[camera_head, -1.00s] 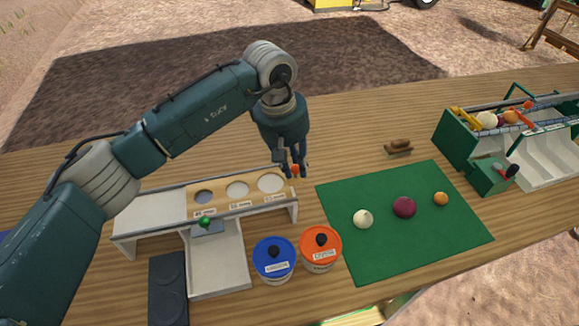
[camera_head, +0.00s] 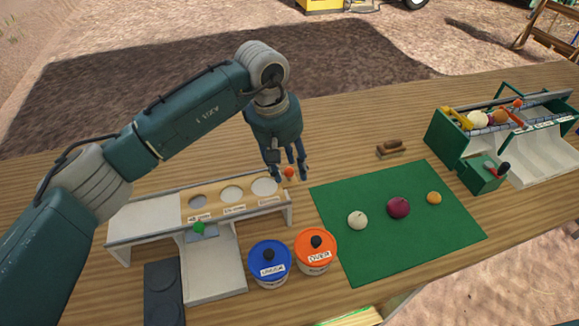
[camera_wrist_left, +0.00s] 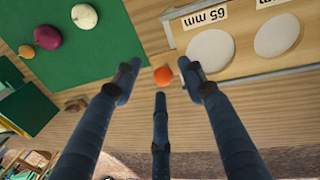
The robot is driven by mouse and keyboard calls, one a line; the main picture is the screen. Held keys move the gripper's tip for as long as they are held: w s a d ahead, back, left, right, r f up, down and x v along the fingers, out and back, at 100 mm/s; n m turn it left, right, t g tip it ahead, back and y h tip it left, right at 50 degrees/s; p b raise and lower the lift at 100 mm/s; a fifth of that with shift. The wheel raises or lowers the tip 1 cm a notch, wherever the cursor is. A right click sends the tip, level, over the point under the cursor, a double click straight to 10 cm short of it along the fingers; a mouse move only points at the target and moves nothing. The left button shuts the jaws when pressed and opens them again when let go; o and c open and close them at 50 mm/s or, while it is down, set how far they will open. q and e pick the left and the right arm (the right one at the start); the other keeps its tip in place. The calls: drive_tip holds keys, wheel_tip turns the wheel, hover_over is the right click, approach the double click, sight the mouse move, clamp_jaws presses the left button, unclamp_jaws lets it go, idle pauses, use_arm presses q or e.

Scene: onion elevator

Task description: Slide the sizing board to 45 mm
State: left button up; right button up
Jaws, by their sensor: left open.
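The wooden sizing board (camera_head: 216,204) with several round holes lies in the white stand at the left of the table; its labels include 45 mm at the left end. It also shows in the left wrist view (camera_wrist_left: 231,32), with a 65 mm label. An orange-red knob (camera_head: 289,173) sits at the board's right end and shows in the left wrist view (camera_wrist_left: 163,75). My left gripper (camera_head: 289,175) is open above the table beside the knob, with its fingers spread around it in the wrist view and not visibly touching. A green knob (camera_head: 199,228) stands at the stand's front. My right gripper is not in view.
A blue-lidded tub (camera_head: 269,262) and an orange-lidded tub (camera_head: 316,250) stand in front of the stand. A green mat (camera_head: 374,257) holds a white, a purple and an orange onion. A brush (camera_head: 394,146) lies behind it. A green machine (camera_head: 448,135) stands at right.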

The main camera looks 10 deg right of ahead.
use_arm(q)
drive_tip(key=shift+r+p, duration=0.7)
drive_tip(key=shift+r, duration=1.9)
